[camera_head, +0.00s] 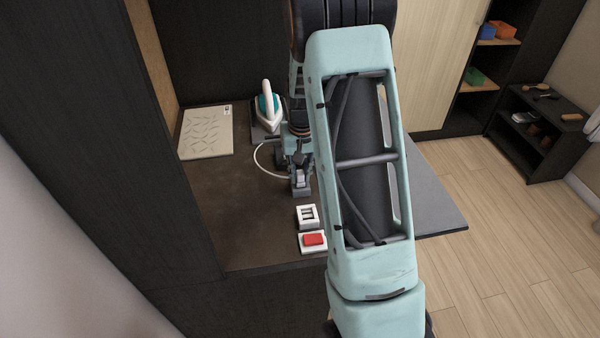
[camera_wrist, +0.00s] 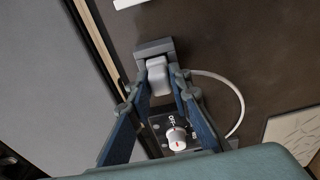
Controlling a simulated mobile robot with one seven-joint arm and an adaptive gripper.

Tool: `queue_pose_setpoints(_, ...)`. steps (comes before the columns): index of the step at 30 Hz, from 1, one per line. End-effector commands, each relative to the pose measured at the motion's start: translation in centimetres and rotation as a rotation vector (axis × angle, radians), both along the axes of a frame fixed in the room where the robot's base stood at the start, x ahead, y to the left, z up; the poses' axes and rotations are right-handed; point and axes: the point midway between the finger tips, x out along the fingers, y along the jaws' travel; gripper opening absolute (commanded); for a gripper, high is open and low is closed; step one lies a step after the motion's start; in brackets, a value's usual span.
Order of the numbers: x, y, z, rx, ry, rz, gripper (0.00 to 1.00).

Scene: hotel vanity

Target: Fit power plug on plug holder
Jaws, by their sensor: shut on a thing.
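The power plug (camera_wrist: 157,78) is a pale grey-white block between the fingertips of my gripper (camera_wrist: 160,88) in the wrist view. A white cord (camera_wrist: 236,95) curves away from its right side. A darker grey block (camera_wrist: 153,47), which looks like the plug holder, is right at the plug's far end; I cannot tell if the plug is seated in it. In the head view my gripper (camera_head: 300,165) points down at the grey block (camera_head: 301,190) on the dark tabletop, hiding most of the plug.
A white slotted unit (camera_head: 307,216) and a red button on a white base (camera_head: 313,241) stand in front. A patterned pale board (camera_head: 206,132) lies left. The tabletop's left front is clear.

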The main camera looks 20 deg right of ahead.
Motion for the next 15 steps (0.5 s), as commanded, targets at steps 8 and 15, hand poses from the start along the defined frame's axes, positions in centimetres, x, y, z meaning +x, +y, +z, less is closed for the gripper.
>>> queue_pose_setpoints(8,0.0,0.0,-0.49,0.0,0.0,0.0,0.0)
queue_pose_setpoints(15,0.0,0.0,-0.86,0.0,0.0,0.0,0.0)
